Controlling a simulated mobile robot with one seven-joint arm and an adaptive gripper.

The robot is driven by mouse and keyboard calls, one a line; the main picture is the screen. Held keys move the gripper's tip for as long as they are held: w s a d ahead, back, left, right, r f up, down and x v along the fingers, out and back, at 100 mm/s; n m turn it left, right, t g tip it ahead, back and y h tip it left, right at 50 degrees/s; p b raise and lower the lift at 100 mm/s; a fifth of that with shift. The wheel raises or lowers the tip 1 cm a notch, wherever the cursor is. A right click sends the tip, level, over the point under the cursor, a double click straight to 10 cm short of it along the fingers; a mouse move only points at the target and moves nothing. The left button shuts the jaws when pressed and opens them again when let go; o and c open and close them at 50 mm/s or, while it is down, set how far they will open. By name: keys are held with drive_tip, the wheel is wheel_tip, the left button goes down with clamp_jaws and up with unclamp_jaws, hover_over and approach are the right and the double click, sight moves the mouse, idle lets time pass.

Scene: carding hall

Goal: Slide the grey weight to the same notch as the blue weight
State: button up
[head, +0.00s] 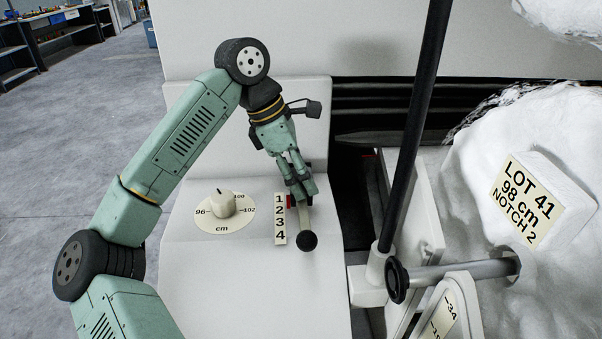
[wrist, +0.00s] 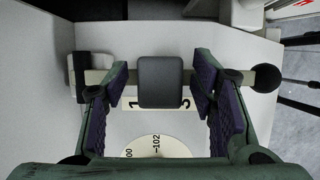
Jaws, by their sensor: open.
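The grey weight (wrist: 160,82) is a dark rounded block on a pale straight bar (wrist: 231,77) that ends in a black ball (wrist: 265,78). In the wrist view my gripper (wrist: 162,80) is open, with one finger on each side of the weight and a gap on both sides. Beside the bar, the number strip (wrist: 132,103) shows 1 left of the weight and 3 right of it; the weight covers the place between. In the head view my gripper (head: 300,193) hides the weight, and the strip (head: 280,219) reads 1 to 4. I see no blue weight.
A dial (head: 224,204) in cm sits left of the strip. A black post (head: 412,130) and a metal rod with a black knob (head: 398,278) stand to the right. A tag (head: 529,200) on white fibre reads LOT 41, 98 cm, NOTCH 2.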

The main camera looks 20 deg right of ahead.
drive_tip(key=v, duration=1.2)
